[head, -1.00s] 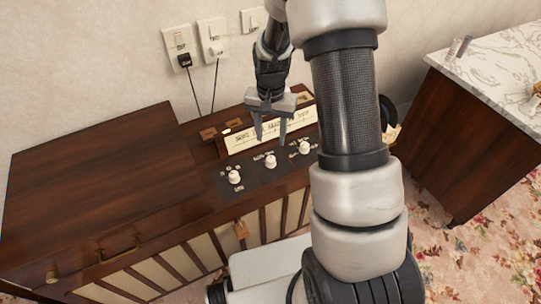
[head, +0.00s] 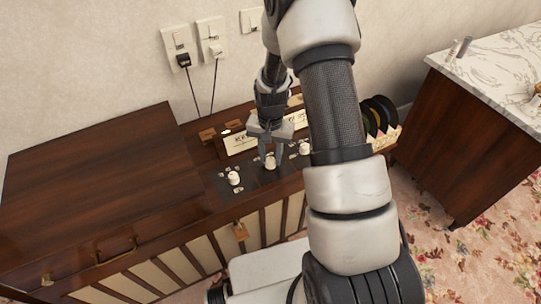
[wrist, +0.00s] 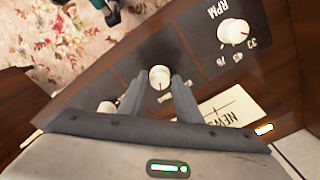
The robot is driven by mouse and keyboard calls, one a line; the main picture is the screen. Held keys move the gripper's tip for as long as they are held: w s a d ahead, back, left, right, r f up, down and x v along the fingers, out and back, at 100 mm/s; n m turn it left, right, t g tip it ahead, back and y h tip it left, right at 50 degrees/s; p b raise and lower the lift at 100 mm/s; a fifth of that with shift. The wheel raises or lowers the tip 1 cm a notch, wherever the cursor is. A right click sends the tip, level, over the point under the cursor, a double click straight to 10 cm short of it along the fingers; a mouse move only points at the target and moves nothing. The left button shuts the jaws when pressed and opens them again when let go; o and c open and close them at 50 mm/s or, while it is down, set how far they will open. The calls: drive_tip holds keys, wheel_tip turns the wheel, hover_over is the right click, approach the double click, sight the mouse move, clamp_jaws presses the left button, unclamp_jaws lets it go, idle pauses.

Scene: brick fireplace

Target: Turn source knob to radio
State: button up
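A dark control panel (head: 252,176) on the wooden cabinet carries three white knobs. The left knob (head: 234,178) is marked RPM in the wrist view (wrist: 233,31). The middle knob (head: 270,163) shows between my fingertips in the wrist view (wrist: 160,76), with a dark pointer line. The labels by the middle and right knobs are too small or covered to read. My gripper (head: 271,157) is open, pointing down at the middle knob, with a finger on each side; contact cannot be told.
The cabinet's closed wooden lid (head: 95,150) lies left of the panel. A cream dial strip (head: 240,143) stands behind the knobs. Records (head: 378,113) stand at the right end. A marble-topped counter (head: 490,65) is further right, across a strip of floral carpet.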

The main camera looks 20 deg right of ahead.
drive_tip(key=c, duration=0.6)
drive_tip(key=shift+n, duration=0.3)
drive_tip(key=n, duration=0.5)
drive_tip(key=shift+n+b, duration=0.3)
drive_tip(key=n, duration=0.5)
drive_tip(key=shift+n, duration=0.4)
drive_tip(key=o, duration=1)
